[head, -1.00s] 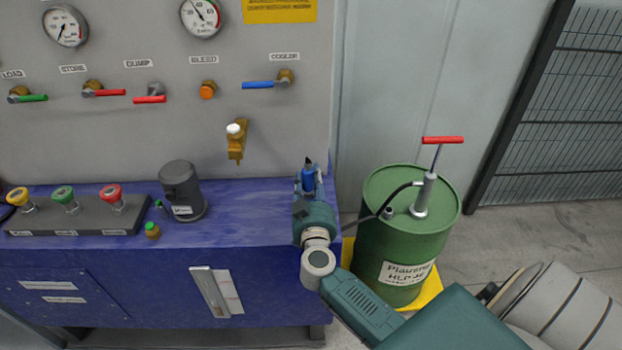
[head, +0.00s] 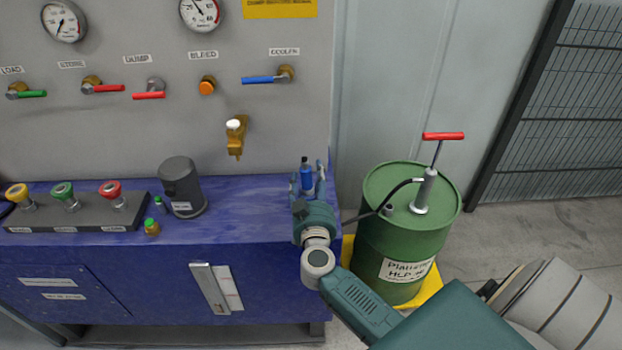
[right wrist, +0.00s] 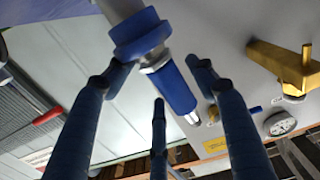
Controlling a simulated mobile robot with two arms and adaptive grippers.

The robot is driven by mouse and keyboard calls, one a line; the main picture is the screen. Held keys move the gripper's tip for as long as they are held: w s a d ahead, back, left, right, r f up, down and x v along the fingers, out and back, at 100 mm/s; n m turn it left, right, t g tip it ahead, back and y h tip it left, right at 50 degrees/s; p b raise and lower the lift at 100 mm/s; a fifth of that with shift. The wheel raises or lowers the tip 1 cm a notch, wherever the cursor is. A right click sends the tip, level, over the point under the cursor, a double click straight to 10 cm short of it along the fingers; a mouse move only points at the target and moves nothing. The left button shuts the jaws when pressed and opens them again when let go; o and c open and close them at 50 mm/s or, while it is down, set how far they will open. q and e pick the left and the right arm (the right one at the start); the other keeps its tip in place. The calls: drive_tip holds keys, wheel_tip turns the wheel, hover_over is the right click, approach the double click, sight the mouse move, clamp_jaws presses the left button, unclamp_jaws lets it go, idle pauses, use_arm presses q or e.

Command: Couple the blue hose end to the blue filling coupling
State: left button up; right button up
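A blue fitting (head: 307,176) stands upright near the right end of the blue bench, between the spread fingers of my right gripper (head: 308,181). In the right wrist view the blue fitting (right wrist: 174,88) has a wide collar, a pale metal tip and a grey pipe-like part behind the collar. The fingers of my right gripper (right wrist: 158,78) stand apart around it, with a gap on the right side. I cannot tell whether this is the hose end, the coupling, or both joined. A black hose (head: 368,216) runs from the drum pump towards my wrist, which hides its end. My left gripper is out of view.
A green drum (head: 400,245) with a red-handled pump (head: 427,185) stands right of the bench (head: 250,225). A brass valve (head: 235,137) juts from the panel.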

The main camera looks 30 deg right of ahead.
drive_tip(key=shift+f, duration=0.1)
drive_tip(key=shift+s+a, duration=0.1)
drive_tip(key=shift+s, duration=0.05)
drive_tip(key=v, duration=1.1)
drive_tip(key=shift+s, duration=0.3)
drive_tip(key=shift+a, duration=0.1)
drive_tip(key=shift+c, duration=0.5)
